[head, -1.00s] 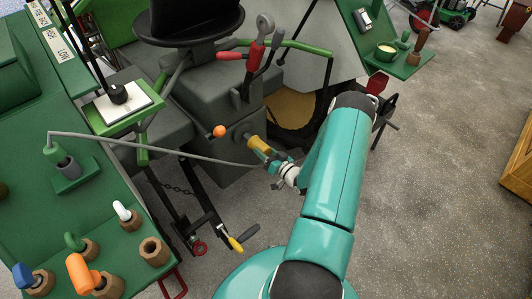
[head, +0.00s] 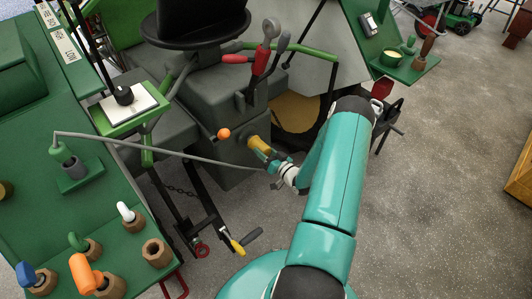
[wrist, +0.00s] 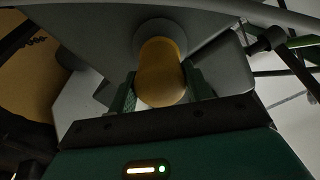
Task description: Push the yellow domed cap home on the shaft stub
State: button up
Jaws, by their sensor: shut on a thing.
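The yellow domed cap (head: 259,144) sits at the rear face of the grey tractor housing, below the seat. In the wrist view the cap (wrist: 160,72) lies between the two green fingers of my gripper (wrist: 160,92), which is shut on it. The gripper also shows in the head view (head: 272,158), at the near end of the cap. Behind the cap a round grey collar (wrist: 158,36) stands on the housing. The shaft stub itself is hidden by the cap, so I cannot tell how deep the cap sits.
An orange ball knob (head: 224,133) is just left of the cap. A grey hose or rod (head: 160,150) runs from the green bench towards my gripper. A crank with a yellow grip (head: 238,246) hangs below. Open floor (head: 440,200) lies to the right.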

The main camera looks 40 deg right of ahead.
jog(key=shift+w, duration=0.9)
jog(key=o, duration=1)
jog(key=shift+o, duration=0.2)
jog(key=s, duration=1.3)
jog(key=shift+s+d, duration=0.15)
jog(key=shift+s, duration=0.25)
